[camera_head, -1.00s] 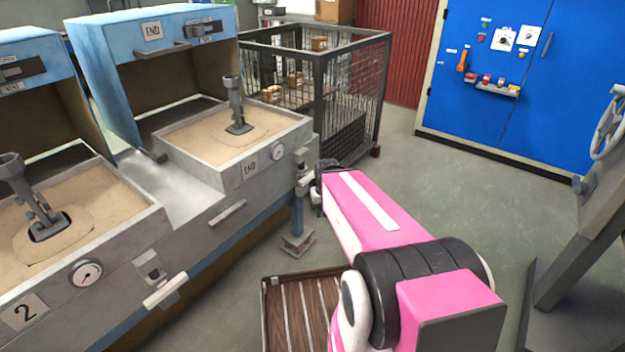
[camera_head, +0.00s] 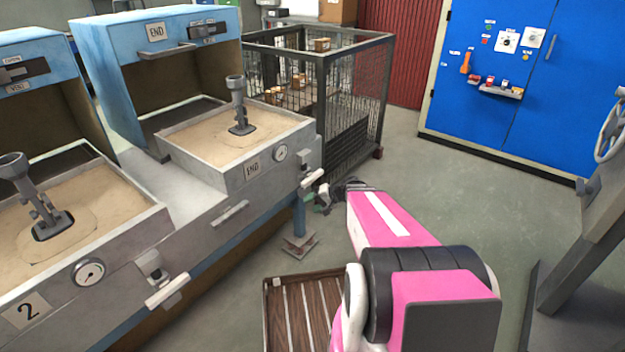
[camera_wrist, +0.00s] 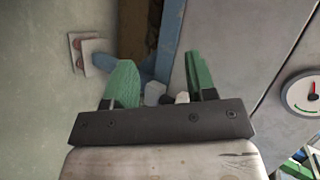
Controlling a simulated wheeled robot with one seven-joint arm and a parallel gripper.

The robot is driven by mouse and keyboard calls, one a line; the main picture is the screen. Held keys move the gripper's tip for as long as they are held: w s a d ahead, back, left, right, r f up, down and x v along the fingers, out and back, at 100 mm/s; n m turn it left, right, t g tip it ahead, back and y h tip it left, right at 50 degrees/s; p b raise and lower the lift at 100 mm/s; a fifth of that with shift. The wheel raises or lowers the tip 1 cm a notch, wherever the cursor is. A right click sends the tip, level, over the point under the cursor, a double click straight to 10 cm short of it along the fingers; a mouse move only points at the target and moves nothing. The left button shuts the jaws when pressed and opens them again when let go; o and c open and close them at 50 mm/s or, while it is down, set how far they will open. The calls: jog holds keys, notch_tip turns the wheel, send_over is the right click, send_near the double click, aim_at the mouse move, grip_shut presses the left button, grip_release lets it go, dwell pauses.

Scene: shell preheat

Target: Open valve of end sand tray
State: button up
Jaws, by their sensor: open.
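The end sand tray (camera_head: 205,172) is a grey box of sand with an END plate and a dial on its front. Its valve has a pale handle (camera_head: 313,178) at the tray's right front corner, sloping up to the right. My gripper (camera_head: 320,200) is just below and right of this handle, open, with its green fingers pointing toward the unit. In the wrist view my gripper (camera_wrist: 158,62) has its two fingers spread. Small pale and grey parts show low between the fingers; I cannot tell whether they are the valve. No grip on the handle is visible.
Sand tray 2 (camera_head: 120,217) with its own pale valve handle (camera_head: 166,290) is at the left. A blue post (camera_head: 299,215) stands below the end valve. A mesh cage (camera_head: 350,95) is behind; a slatted wooden pallet (camera_head: 302,310) lies in front.

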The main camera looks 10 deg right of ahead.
jog(key=w+d+m+t+y, duration=0.2)
jog(key=w+d+m+t, duration=0.1)
jog(key=w+d+t, duration=0.25)
jog(key=m+t, duration=0.3)
jog(key=t, duration=0.1)
send_near(315, 179)
jog(key=x, duration=1.1)
jog(key=shift+a+r, duration=0.1)
jog(key=shift+r, duration=0.05)
grip_shut()
